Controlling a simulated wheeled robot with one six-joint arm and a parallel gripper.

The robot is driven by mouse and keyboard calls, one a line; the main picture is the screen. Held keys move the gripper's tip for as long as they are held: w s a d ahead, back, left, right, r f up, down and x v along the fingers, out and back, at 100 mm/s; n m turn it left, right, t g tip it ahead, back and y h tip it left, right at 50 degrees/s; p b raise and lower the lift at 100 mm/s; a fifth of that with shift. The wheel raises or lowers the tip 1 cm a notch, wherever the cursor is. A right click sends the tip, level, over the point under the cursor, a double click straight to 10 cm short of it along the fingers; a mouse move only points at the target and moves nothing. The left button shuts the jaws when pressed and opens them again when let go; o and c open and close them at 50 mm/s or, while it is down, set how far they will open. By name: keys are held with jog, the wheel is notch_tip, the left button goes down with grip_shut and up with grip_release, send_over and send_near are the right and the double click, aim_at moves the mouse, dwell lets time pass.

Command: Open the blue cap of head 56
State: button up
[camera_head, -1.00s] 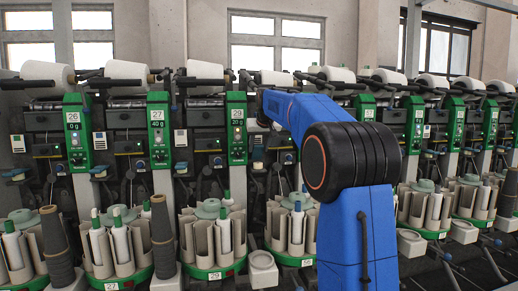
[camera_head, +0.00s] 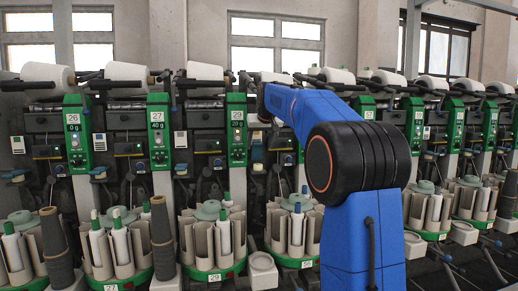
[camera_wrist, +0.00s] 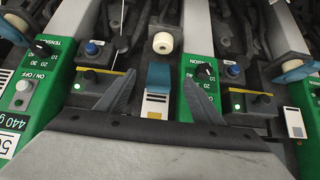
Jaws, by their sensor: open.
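In the wrist view a blue cap (camera_wrist: 160,75) sits on a pale labelled unit (camera_wrist: 155,105), between two green control panels. My gripper (camera_wrist: 158,94) is open, with one dark finger on each side of the cap and unit. The fingers look apart from the cap, but I cannot judge the depth. A left green panel (camera_wrist: 38,85) reads 440 g upside down, and its head number is cut off at a 5.
In the wrist view a cream round knob (camera_wrist: 163,43) stands just beyond the cap. Blue buttons (camera_wrist: 91,48) (camera_wrist: 233,70) and a blue lever (camera_wrist: 298,70) lie to the sides. In the head view, winding heads with green panels (camera_head: 236,130) and bobbin magazines (camera_head: 208,245) stand in a row.

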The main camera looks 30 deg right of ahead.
jog(key=v, duration=1.4)
jog(key=shift+s+r, duration=0.1)
jog(key=shift+s, duration=0.05)
dwell(0.4)
jog(key=s+a+f+n+g+y, duration=0.1)
jog(key=s+a+f, duration=0.6)
jog(key=s+f, duration=0.25)
jog(key=s+a+f+n, duration=0.1)
jog(key=s+a+f, duration=0.5)
jog(key=s+f, duration=0.4)
jog(key=s+a+f+g, duration=0.1)
jog(key=s+a+f, duration=0.2)
jog(key=s+f, duration=0.8)
jog(key=s+a+f+n+g+y, duration=0.1)
jog(key=s+a+f, duration=0.2)
jog(key=s+f, duration=0.9)
jog(key=shift+f, duration=0.6)
